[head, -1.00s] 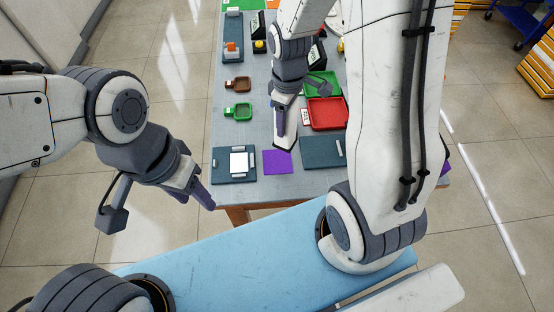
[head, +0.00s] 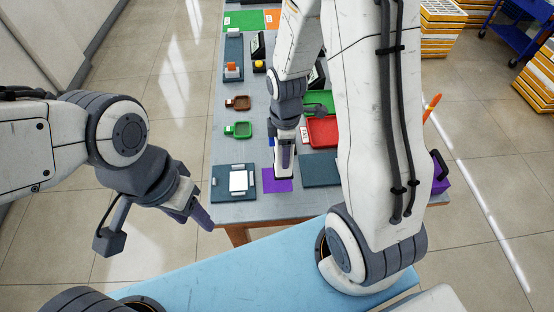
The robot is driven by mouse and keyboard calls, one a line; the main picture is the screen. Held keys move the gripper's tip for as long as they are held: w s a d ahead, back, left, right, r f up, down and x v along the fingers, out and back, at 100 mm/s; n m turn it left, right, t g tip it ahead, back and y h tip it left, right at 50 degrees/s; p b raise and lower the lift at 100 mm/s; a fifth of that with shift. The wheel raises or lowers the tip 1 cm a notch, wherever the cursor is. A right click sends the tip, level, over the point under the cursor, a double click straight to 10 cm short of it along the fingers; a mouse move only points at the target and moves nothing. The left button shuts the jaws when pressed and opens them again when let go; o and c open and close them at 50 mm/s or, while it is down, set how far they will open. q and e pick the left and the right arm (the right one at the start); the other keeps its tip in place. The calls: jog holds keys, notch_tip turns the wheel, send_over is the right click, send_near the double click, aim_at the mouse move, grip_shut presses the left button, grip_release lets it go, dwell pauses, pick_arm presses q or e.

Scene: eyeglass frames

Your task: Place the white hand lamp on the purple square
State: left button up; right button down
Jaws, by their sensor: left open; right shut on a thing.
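The purple square (head: 270,184) lies flat near the front edge of the table, between two dark blue-grey plates. My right gripper (head: 286,158) points down above it and is shut on the white hand lamp (head: 283,172). Only a small white part of the lamp with a dark edge shows; the fingers hide the rest. The lamp overlaps the upper right of the square in the head view, and I cannot tell whether it touches it. My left gripper (head: 195,212) is open and empty, left of the table's front edge.
A dark plate with a white block (head: 238,181) lies left of the square, another dark plate (head: 318,171) right of it. Green and brown small trays (head: 238,130) and a red tray (head: 323,132) stand further back. My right arm hides part of the table's right side.

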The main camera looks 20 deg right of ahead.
aim_at(277, 161)
jog(key=shift+w+a+f, duration=0.55)
jog(key=shift+w+a, duration=0.1)
jog(key=shift+a, duration=0.05)
jog(key=shift+f, duration=2.05)
jog(key=shift+f, duration=0.1)
jog(key=shift+f, duration=0.15)
jog(key=shift+c, duration=0.8)
grip_release()
